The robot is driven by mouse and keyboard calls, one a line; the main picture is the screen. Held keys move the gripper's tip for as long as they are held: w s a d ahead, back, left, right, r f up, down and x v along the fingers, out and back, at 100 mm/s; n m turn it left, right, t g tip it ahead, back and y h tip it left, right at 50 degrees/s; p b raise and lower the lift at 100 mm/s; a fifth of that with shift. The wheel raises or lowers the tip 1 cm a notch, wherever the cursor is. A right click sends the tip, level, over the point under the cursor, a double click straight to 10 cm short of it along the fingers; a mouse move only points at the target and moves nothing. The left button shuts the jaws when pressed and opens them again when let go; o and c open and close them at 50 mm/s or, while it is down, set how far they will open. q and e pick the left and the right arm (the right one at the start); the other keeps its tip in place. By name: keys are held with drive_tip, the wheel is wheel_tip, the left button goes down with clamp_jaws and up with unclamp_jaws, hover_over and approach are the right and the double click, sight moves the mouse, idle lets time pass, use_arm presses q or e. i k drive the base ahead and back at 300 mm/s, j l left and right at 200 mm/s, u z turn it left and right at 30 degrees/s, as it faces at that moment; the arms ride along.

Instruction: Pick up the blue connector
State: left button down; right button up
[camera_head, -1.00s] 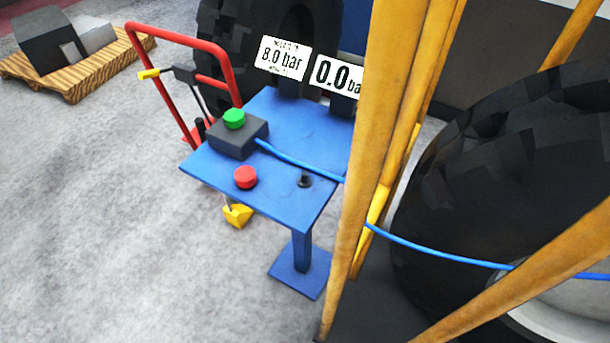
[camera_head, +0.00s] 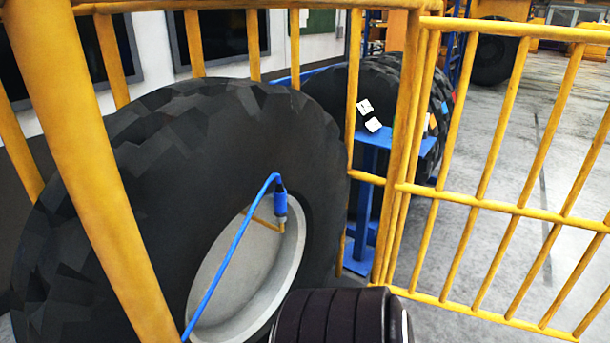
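The blue connector (camera_head: 281,203) is at the end of a blue hose (camera_head: 236,246), in front of the hub of the large black tyre (camera_head: 190,150). It is upright, with a dark top where the hose joins it. Its lower end meets a bent brass-coloured stem (camera_head: 265,222) at the pale wheel rim (camera_head: 240,285); I cannot tell whether it is locked on. Neither of my grippers can be made out in the view, and nothing is seen touching the connector.
Yellow cage bars (camera_head: 95,180) stand in front of the tyre at the left. A yellow barred panel (camera_head: 500,205) stands at the right. Behind the bars are a blue stand (camera_head: 366,200) and another large tyre (camera_head: 350,95). Grey floor (camera_head: 480,315) is open at the right.

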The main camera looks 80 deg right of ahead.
sight(280, 197)
drive_tip(key=z, duration=2.3)
drive_tip(key=i+l+u, duration=0.1)
drive_tip(key=l, duration=0.3)
drive_tip(key=i+l+u, duration=0.15)
drive_tip(key=l, duration=0.25)
